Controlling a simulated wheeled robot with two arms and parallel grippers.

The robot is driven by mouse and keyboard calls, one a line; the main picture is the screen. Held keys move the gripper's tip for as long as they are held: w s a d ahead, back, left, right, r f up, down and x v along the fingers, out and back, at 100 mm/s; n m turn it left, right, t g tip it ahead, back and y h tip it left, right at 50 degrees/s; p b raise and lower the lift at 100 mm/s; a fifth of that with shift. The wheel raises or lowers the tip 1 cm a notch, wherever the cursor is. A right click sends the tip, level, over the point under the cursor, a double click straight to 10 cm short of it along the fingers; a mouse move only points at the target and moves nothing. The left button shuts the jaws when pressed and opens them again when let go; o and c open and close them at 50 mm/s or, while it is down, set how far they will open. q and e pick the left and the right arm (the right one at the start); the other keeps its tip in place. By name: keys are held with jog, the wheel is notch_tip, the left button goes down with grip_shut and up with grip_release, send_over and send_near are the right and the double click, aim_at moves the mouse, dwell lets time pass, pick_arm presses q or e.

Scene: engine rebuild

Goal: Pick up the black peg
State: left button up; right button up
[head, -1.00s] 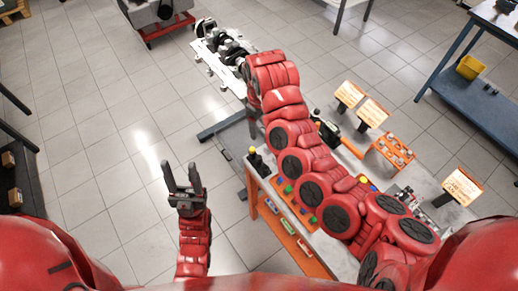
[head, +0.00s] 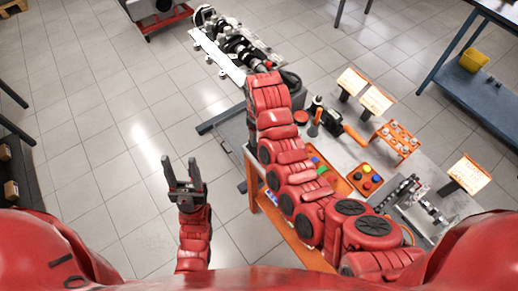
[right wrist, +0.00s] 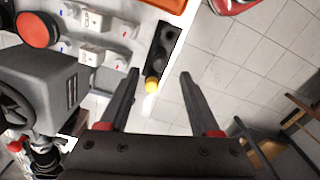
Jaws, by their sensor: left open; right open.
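A dark upright-looking piece (right wrist: 163,48) with a yellow end (right wrist: 152,85) stands at the table edge in the right wrist view. I cannot tell if it is the black peg. My right gripper (right wrist: 157,78) is open and empty; its two fingers point toward this piece, with the yellow end between the fingertips in the picture. How far below it lies is unclear. In the head view my right arm covers the table's left side. An orange tray of coloured pegs (head: 352,181) lies on the table. My left gripper (head: 181,162) is open and empty over the floor.
A crankshaft (head: 238,45) lies beyond my right arm. A blue bench (head: 462,85) stands at the right.

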jog(key=shift+f+b, duration=0.35)
jog(key=shift+f, duration=0.3)
notch_tip(320, 180, down, 2)
jog(key=shift+a+f+p, duration=0.1)
jog(key=shift+f+p, duration=0.1)
jog(key=shift+p, duration=0.95)
jog(key=shift+f, duration=0.55)
grip_shut()
